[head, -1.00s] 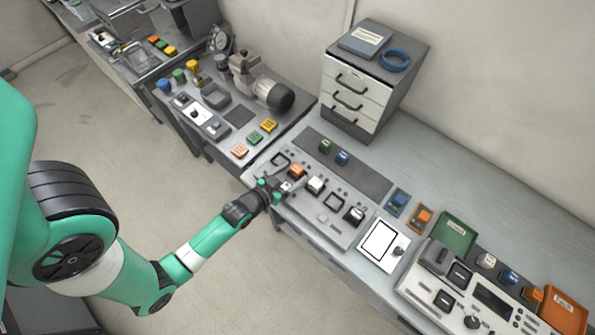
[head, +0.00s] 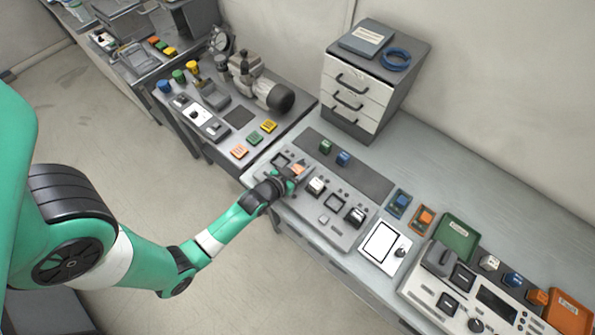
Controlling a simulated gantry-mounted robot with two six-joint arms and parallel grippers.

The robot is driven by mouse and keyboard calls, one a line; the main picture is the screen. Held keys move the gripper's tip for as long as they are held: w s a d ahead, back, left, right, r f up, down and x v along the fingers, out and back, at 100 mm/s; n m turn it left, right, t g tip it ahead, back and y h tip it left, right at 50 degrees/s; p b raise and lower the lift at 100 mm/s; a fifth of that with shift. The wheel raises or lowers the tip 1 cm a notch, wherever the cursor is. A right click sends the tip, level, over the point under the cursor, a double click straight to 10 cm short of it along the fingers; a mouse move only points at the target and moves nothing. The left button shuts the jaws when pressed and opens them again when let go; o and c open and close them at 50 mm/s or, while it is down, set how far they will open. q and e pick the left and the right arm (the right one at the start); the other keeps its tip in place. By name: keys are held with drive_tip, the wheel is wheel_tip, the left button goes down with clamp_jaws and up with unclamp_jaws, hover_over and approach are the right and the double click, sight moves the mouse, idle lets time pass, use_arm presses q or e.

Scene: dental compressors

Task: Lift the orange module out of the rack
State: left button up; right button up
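The orange module (head: 299,168) sits at the upper left part of the grey rack (head: 345,238) on the bench and is partly hidden by my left gripper. My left gripper (head: 292,175) is at the module, reaching in from the lower left. Its fingers are small and overlap the module, so I cannot tell whether they are shut on it. The rack also holds a white-topped module (head: 316,186) and a dark one (head: 355,215). My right gripper is not in view.
A green block (head: 325,146) and a blue block (head: 343,158) stand on the dark strip behind the rack. A white-faced panel (head: 381,243) lies to the right. Another orange block (head: 425,217) sits further right. A drawer cabinet (head: 352,90) stands at the back.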

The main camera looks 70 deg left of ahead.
use_arm(q)
clamp_jaws()
drive_tip(key=shift+r, duration=0.1)
drive_tip(key=shift+r, duration=0.25)
wheel_tip(320, 180, up, 3)
drive_tip(key=shift+f+p, duration=0.1)
drive_tip(key=shift+p, duration=0.7)
drive_tip(key=w+d+r, duration=0.7)
drive_tip(key=d+r, duration=0.2)
drive_tip(key=d, duration=0.2)
drive_tip(key=shift+w+d+r, duration=0.2)
drive_tip(key=shift+w+d, duration=0.05)
drive_tip(key=shift+d, duration=0.1)
